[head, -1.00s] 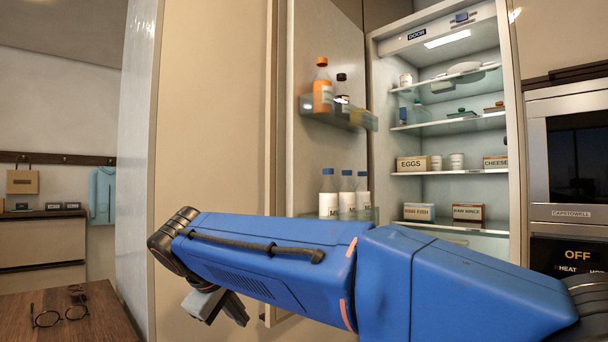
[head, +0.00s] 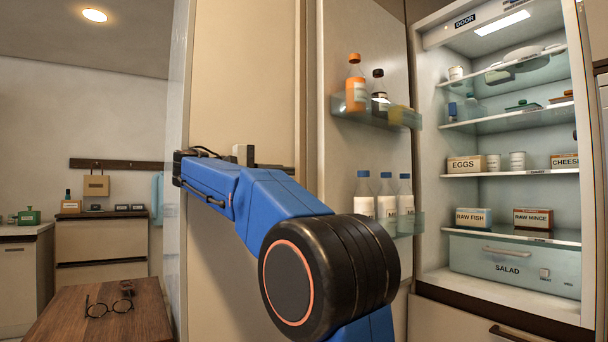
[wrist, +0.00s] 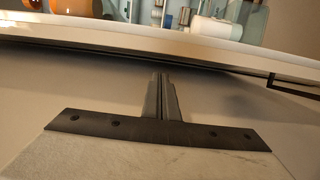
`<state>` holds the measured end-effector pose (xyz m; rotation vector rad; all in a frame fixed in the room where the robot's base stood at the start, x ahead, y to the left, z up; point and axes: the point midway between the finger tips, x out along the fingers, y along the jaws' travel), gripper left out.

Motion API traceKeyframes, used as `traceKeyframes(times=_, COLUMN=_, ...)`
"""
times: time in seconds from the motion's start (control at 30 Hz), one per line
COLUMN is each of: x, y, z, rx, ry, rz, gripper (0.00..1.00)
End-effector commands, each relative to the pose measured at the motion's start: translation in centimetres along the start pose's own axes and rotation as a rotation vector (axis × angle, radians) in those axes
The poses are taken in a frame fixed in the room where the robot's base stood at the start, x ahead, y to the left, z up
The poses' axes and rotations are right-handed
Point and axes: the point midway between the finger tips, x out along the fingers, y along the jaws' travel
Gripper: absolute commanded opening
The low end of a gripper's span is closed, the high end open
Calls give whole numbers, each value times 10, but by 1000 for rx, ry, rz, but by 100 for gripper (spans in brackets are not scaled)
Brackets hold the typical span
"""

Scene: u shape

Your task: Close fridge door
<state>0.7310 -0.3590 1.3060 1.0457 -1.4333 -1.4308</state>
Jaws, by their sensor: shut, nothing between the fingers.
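The fridge door (head: 345,145) stands open in the head view, with its inner face and bottle shelves toward me. The fridge (head: 500,215) is open to its right, with its shelves in plain sight. My gripper (head: 292,169) is on the left of the door's near edge, on its outer side, fingers pointing right toward it. The gripper also shows in the wrist view (wrist: 162,77), its fingers shut with nothing between them. There the fingertips are close to the door (wrist: 120,37), below its pale edge. I cannot tell whether they touch it.
Bottles (head: 365,195) stand on the door shelves. A tall beige panel (head: 245,90) is behind my arm. A wooden table (head: 70,305) with glasses (head: 110,307) is at the lower left. The fridge holds boxes, jars and a salad drawer (head: 515,270).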

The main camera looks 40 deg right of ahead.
Motion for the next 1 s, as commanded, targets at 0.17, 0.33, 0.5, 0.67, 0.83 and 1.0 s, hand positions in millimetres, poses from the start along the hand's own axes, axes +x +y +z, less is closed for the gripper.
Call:
traceKeyframes(times=0.17, x=24, y=0, z=1, rx=0, ry=-3, rz=0, gripper=0)
traceKeyframes(times=0.33, x=52, y=0, z=1, rx=0, ry=-2, rz=-1, gripper=0)
traceKeyframes(times=0.5, x=75, y=-1, z=1, rx=0, ry=-2, rz=-2, gripper=0)
traceKeyframes(times=0.67, x=89, y=-1, z=1, rx=0, ry=0, rz=-2, gripper=0)
traceKeyframes(times=0.83, x=94, y=-1, z=0, rx=0, ry=1, rz=-2, gripper=0)
traceKeyframes(times=1.0, x=94, y=-1, z=0, rx=0, ry=2, rz=-2, gripper=0)
